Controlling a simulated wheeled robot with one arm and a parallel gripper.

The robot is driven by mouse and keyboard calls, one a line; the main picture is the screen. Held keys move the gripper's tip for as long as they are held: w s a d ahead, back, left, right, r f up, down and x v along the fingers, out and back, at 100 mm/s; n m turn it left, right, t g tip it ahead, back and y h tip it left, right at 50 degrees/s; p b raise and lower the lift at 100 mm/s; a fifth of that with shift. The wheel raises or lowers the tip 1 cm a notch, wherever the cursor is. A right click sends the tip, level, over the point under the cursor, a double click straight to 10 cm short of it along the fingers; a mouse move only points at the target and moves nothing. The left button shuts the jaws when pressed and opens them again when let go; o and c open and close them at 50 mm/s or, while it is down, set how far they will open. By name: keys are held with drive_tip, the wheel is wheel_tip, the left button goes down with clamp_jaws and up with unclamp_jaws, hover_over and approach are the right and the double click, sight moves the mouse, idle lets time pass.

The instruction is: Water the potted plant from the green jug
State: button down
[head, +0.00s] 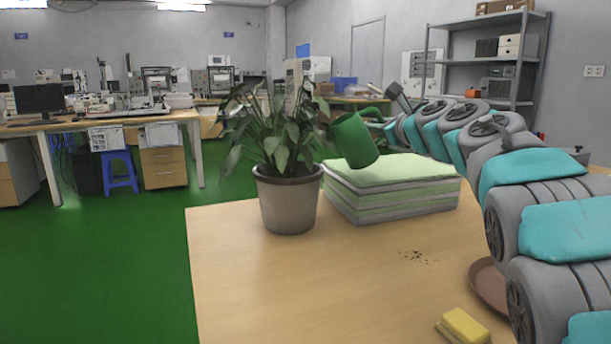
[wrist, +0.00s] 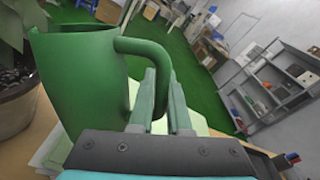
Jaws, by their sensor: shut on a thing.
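The potted plant (head: 287,200) stands upright on the wooden table, with broad green leaves in a grey-beige pot. The green jug (head: 354,140) is in the air just right of the leaves, above the stack of folded cloths, and is tilted. My gripper (wrist: 160,105) is shut on the jug's handle. In the wrist view the jug (wrist: 85,80) fills the left half, and the pot (wrist: 15,95) with dark soil shows at the left edge. No water is visible. The jug's inside is hidden in both views.
A stack of green and grey folded cloths (head: 390,184) lies right of the pot, below the jug. Dark crumbs (head: 417,256), a yellow sponge (head: 463,326) and a partly hidden brown dish (head: 486,283) are on the table (head: 290,290). The table's front left is clear.

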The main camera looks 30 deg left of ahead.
drive_tip(key=w+d+f+m+b, duration=0.2)
drive_tip(key=f+m, duration=0.1)
drive_tip(key=shift+d+y+b, duration=0.25)
drive_tip(key=shift+y+b, duration=0.05)
drive_tip(key=shift+y, duration=0.1)
drive_tip(key=shift+w+d+f+m+y, duration=0.1)
drive_tip(key=shift+w+d+m+y, duration=0.15)
drive_tip(key=shift+m, duration=0.4)
drive_tip(key=shift+w+d+f+m+y, duration=0.1)
drive_tip(key=shift+d+m, duration=0.2)
drive_tip(key=shift+m, duration=0.35)
idle(1.8)
